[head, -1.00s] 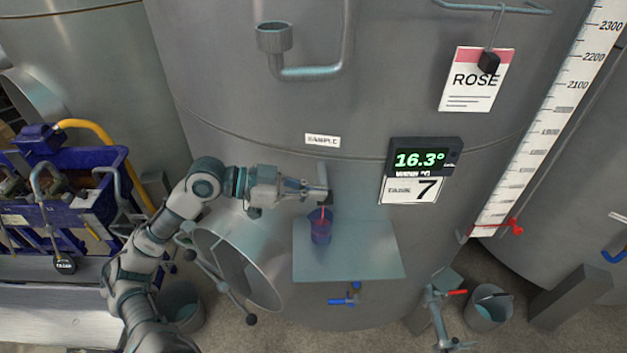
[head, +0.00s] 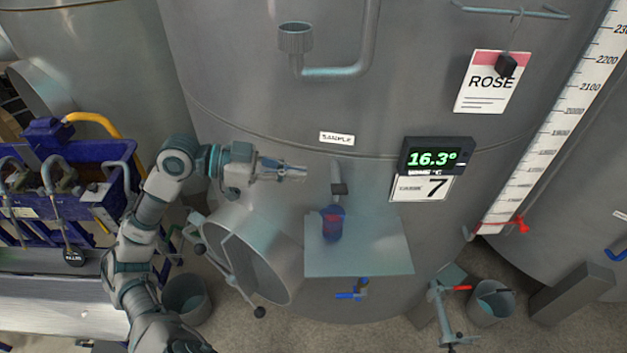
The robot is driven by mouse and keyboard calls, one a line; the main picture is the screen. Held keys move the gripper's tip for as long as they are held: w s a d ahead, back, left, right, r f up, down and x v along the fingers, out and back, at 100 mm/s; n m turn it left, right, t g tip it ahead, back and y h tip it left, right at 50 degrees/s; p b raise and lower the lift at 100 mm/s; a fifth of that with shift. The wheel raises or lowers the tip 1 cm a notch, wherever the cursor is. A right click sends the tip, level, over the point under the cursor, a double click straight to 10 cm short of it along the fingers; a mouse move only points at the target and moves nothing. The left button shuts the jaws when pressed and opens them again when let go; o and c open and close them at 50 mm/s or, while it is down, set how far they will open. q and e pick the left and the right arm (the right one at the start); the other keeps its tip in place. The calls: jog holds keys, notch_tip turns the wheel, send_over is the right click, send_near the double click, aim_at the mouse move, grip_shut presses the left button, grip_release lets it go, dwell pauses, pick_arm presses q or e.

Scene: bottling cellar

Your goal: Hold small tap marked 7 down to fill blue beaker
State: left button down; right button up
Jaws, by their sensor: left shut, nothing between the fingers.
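The blue beaker (head: 332,226) stands upright on a small shelf (head: 385,250) on the front of the tank, with dark red liquid in it. The small sample tap (head: 338,185) is just above the beaker, and no stream shows from it. A sign with a 7 (head: 421,188) hangs on the tank to the right. My left gripper (head: 303,172) is shut and empty, to the left of the tap and apart from it. My right gripper is not in view.
An open round hatch (head: 262,255) juts out below my left arm. A blue-handled valve (head: 353,292) sits under the shelf. A blue cart (head: 110,205) stands at the left. A bucket (head: 490,303) is on the floor at the right.

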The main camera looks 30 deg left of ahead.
pick_arm(q)
jog(key=shift+b+v, duration=0.3)
jog(key=shift+v, duration=1.35)
jog(key=shift+d+r, duration=0.1)
jog(key=shift+d, duration=0.15)
